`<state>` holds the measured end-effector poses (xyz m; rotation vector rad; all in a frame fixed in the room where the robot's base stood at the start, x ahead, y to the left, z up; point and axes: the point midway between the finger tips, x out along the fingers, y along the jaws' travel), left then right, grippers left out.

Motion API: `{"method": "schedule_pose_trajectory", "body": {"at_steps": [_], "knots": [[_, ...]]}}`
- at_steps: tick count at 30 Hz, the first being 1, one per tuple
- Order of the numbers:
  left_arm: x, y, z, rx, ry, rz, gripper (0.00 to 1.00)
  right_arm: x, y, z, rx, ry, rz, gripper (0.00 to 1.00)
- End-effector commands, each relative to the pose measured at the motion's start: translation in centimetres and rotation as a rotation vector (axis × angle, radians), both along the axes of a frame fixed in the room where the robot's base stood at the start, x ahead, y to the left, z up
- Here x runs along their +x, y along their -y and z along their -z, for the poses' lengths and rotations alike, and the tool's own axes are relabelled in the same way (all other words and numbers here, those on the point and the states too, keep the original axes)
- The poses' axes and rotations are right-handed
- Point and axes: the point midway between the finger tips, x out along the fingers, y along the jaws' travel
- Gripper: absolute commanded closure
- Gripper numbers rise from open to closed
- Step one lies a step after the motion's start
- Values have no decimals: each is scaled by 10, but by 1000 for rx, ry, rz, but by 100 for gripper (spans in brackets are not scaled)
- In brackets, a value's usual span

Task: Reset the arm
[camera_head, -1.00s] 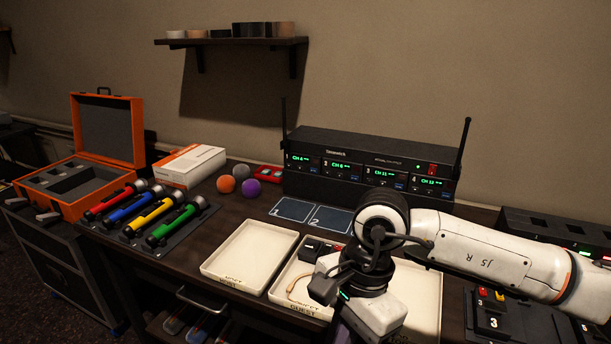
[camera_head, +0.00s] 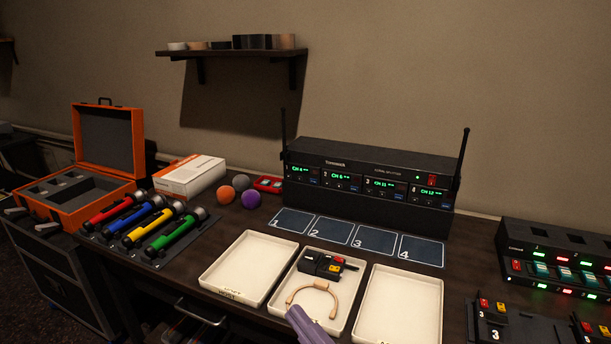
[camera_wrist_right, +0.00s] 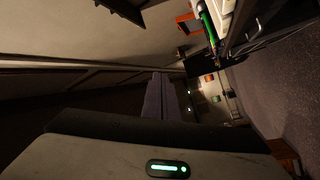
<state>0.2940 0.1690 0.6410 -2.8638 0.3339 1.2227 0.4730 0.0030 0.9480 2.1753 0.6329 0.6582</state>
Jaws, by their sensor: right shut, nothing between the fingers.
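My right gripper shows in the head view only as purple finger tips (camera_head: 310,325) at the bottom edge, in front of the middle tray (camera_head: 345,305). In the right wrist view its two purple fingers (camera_wrist_right: 161,95) lie together, shut and empty. The rest of my right arm is out of the head view. My left gripper is in neither current view. The middle tray holds a black bodypack (camera_head: 320,265) with red and yellow parts, and a beige headset-like loop (camera_head: 313,290).
Empty cream trays stand at the left (camera_head: 248,267) and right (camera_head: 400,305). Behind them are four numbered pads, bare, and a black receiver rack (camera_head: 370,178) with antennas. Coloured microphones (camera_head: 150,220) lie at left; a charger (camera_head: 555,260) stands at right.

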Motion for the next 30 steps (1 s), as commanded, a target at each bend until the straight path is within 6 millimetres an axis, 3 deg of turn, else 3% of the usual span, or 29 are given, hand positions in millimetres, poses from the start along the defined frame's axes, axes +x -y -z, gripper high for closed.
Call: {"method": "schedule_pose_trajectory", "body": {"at_steps": [1, 5, 9, 13, 15, 19, 30], "knots": [[0, 0, 0, 0, -1, 0, 69, 0, 22, 36, 56, -161, 67, 100], [0, 0, 0, 0, -1, 0, 69, -17, 73, 120, 188, -523, 224, 100], [0, 0, 0, 0, -1, 0, 69, -63, 119, 204, 312, -867, 384, 100], [0, 0, 0, 0, 0, 0, 69, -116, 149, 261, 403, -1116, 509, 100], [0, 0, 0, 0, 0, 0, 69, -141, 159, 281, 440, -1213, 560, 100], [0, 0, 0, 0, 0, 0, 69, -170, 170, 301, 480, -1320, 619, 100], [1, 0, -1, 0, 2, 1, 69, -179, 172, 307, 492, -1351, 635, 100]]}}
